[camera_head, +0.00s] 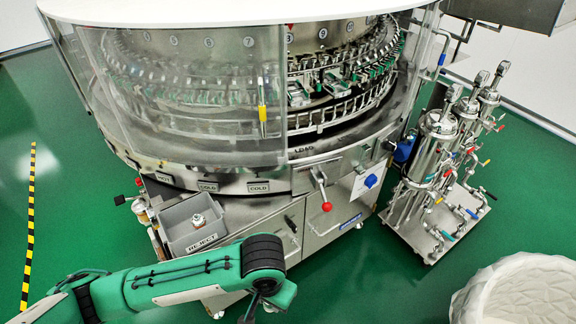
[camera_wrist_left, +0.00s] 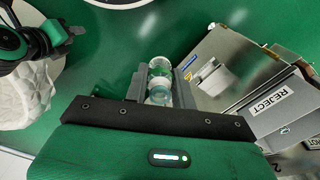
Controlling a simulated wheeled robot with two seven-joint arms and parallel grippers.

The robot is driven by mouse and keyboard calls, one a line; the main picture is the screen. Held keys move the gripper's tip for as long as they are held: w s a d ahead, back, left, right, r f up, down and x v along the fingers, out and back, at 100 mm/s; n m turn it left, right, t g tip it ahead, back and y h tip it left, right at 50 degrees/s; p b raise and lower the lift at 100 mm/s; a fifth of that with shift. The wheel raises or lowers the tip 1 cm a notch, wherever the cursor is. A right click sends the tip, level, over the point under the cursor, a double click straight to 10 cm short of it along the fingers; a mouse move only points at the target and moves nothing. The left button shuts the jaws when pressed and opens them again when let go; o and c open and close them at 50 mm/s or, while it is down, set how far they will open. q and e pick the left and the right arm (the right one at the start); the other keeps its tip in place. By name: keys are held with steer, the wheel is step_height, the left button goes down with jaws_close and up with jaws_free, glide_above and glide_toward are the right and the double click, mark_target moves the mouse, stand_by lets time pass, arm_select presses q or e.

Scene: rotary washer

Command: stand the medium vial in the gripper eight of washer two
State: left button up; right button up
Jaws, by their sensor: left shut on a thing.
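My left gripper (camera_wrist_left: 158,82) is shut on a clear glass vial (camera_wrist_left: 159,95), seen in the left wrist view with its rounded end between the fingers. In the head view my left arm reaches in from the lower left. Its gripper is hidden or cut off at the bottom edge, below the wrist. The washer (camera_head: 190,100) stands behind, with a ring of numbered grippers.
A grey reject bin (camera_head: 193,225) with a small pale object in it sits at the washer's front left. A clear guard panel (camera_head: 190,85) covers the left part of the ring. A red-knobbed lever (camera_head: 326,206) sticks out in front. A filter skid (camera_head: 440,160) stands right.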

arm_select(q)
steer(key=w+a+r+n, duration=0.3)
steer(key=w+a+r, duration=0.4)
steer(key=w+a, duration=0.3)
steer(key=w+a+r+n, duration=0.3)
steer(key=w+a+r, duration=0.45)
steer(key=w, duration=0.35)
arm_select(e)
steer(key=s+d+f+p, duration=0.2)
steer(key=s+f+p, duration=0.45)
steer(key=f, duration=0.35)
arm_select(q)
steer(key=s+r+p, duration=0.7)
steer(key=s+r, duration=0.1)
steer(key=s, duration=0.1)
steer(key=shift+s+d+r, duration=0.15)
steer(key=shift+s+r, duration=0.1)
steer(key=shift+s, duration=0.15)
arm_select(e)
steer(key=s+d+f, duration=0.1)
steer(key=s+f, duration=0.1)
steer(key=s, duration=0.4)
steer(key=s+d+f+g, duration=0.1)
steer(key=s+d+f, duration=0.1)
steer(key=s, duration=0.5)
steer(key=shift+d, duration=0.25)
steer(key=shift+f, duration=0.1)
